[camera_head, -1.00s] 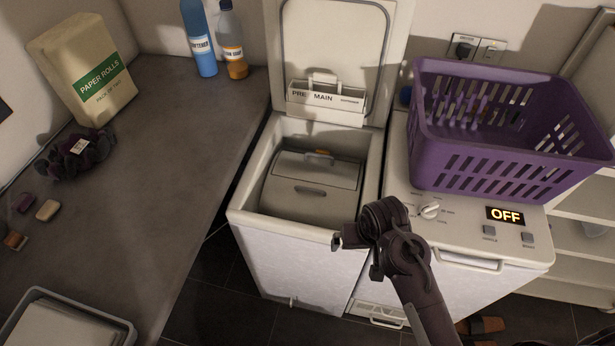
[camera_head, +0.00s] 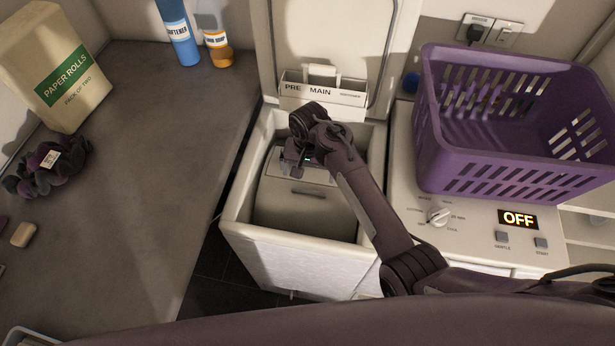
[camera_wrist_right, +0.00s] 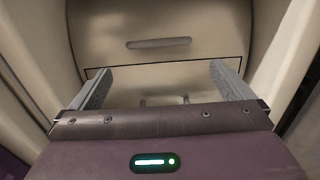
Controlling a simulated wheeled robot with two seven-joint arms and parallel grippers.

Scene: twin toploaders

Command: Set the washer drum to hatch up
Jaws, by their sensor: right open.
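The washer (camera_head: 290,262) stands open, its lid (camera_head: 330,35) raised at the back. Inside its opening is the pale drum (camera_head: 290,212), with a slim handle-like bar (camera_head: 307,193) on its near face. In the right wrist view the drum (camera_wrist_right: 155,70) shows a dark seam line and a bar (camera_wrist_right: 158,43) above it. My right gripper (camera_head: 293,160) is inside the opening, over the far part of the drum, which the arm partly hides. In the wrist view its two fingers (camera_wrist_right: 160,88) are apart with nothing clearly between them. My left gripper is not in view.
A second machine (camera_head: 470,235) with a dial and an OFF display stands at the right, a purple basket (camera_head: 480,175) on top. A grey counter (camera_head: 150,190) at the left holds paper rolls (camera_head: 52,70) and two bottles (camera_head: 180,30). The washer's rim surrounds my gripper.

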